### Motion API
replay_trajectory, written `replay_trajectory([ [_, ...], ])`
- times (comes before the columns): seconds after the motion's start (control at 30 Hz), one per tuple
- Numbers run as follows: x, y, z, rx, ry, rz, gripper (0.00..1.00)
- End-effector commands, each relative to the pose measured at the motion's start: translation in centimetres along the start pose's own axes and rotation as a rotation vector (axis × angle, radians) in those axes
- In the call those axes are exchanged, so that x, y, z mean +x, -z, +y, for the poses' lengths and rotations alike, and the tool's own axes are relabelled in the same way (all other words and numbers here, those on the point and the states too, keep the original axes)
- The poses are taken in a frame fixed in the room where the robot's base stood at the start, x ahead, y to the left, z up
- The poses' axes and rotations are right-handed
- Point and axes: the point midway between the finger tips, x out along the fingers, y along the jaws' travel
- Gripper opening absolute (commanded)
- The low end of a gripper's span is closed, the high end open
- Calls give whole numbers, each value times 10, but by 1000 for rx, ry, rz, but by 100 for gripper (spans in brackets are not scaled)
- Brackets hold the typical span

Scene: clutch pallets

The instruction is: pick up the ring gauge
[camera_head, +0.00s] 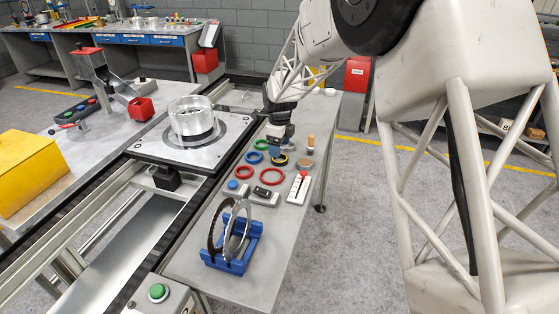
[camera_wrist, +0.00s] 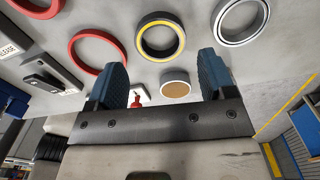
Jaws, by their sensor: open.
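Several rings lie flat on the grey bench; the frames do not settle which is the ring gauge. A black ring with a yellow inner band (camera_wrist: 141,37) lies just ahead of the fingertips in the wrist view; in the head view this ring (camera_head: 279,165) is just below my gripper. A silver ring with a dark inner band (camera_wrist: 222,33) lies further right in the wrist view and seems hidden behind my gripper in the head view. My gripper (camera_wrist: 163,70) is open and empty, above the bench; it also shows in the head view (camera_head: 276,150).
A red ring (camera_wrist: 74,44) and a tan-topped disc (camera_wrist: 175,89) lie close to the fingers. Green (camera_head: 262,139) and blue (camera_head: 247,158) rings are left of my gripper. A blue stand (camera_head: 229,264) holds upright plates nearer the bench's front. A conveyor pallet (camera_head: 150,153) carries a clear cylinder.

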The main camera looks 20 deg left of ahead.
Motion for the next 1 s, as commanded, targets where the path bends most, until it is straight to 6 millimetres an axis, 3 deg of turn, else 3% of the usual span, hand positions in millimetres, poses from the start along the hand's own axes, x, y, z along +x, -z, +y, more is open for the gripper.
replay_trajectory([
  [0.43,44,1,0,0,-1,1,76],
  [1.0,47,0,0,0,0,0,76],
])
